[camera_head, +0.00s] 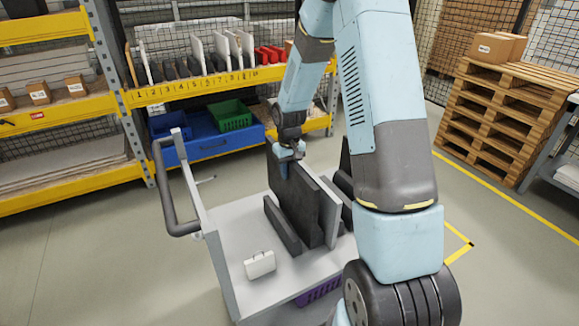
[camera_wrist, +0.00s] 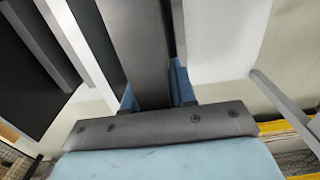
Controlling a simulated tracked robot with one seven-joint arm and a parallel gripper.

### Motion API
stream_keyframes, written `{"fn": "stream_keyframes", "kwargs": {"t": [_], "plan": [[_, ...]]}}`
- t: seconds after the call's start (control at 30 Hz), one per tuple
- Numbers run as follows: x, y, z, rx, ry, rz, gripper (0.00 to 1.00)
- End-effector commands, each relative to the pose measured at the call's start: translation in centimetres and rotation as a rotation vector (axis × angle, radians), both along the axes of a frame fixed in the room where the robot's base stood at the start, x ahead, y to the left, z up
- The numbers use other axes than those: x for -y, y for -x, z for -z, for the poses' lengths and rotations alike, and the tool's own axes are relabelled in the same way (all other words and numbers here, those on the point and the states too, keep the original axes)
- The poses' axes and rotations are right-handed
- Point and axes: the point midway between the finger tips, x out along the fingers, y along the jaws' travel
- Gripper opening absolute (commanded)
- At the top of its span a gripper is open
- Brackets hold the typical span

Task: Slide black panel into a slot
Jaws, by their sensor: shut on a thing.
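My gripper (camera_head: 285,168) is over the cart, shut on the top edge of a large black panel (camera_head: 291,205). The panel stands upright among other panels on the cart; I cannot tell whether its lower edge touches the cart. In the wrist view the held panel (camera_wrist: 138,45) runs between the two blue fingers (camera_wrist: 155,95). The slots are on a yellow rack shelf (camera_head: 215,82) at the back, numbered along its front edge. Several slots hold white, black or red panels; my arm hides part of the shelf's right end.
The grey cart (camera_head: 228,262) carries a low black panel (camera_head: 282,226), a white-grey panel (camera_head: 329,215), other dark panels and a small white box (camera_head: 260,264). A cart handle (camera_head: 170,190) rises at left. Blue and green bins (camera_head: 232,115) sit below the slots. A pallet stack (camera_head: 500,115) stands right.

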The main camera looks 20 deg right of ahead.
Motion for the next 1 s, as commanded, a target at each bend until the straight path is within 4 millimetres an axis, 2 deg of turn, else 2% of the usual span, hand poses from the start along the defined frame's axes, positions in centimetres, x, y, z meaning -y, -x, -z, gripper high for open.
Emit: {"fn": "stream_keyframes", "kwargs": {"t": [1.0], "plan": [[-0.2, 0.0, 6.7, 0.001, 0.0, -0.003, 0.0]]}}
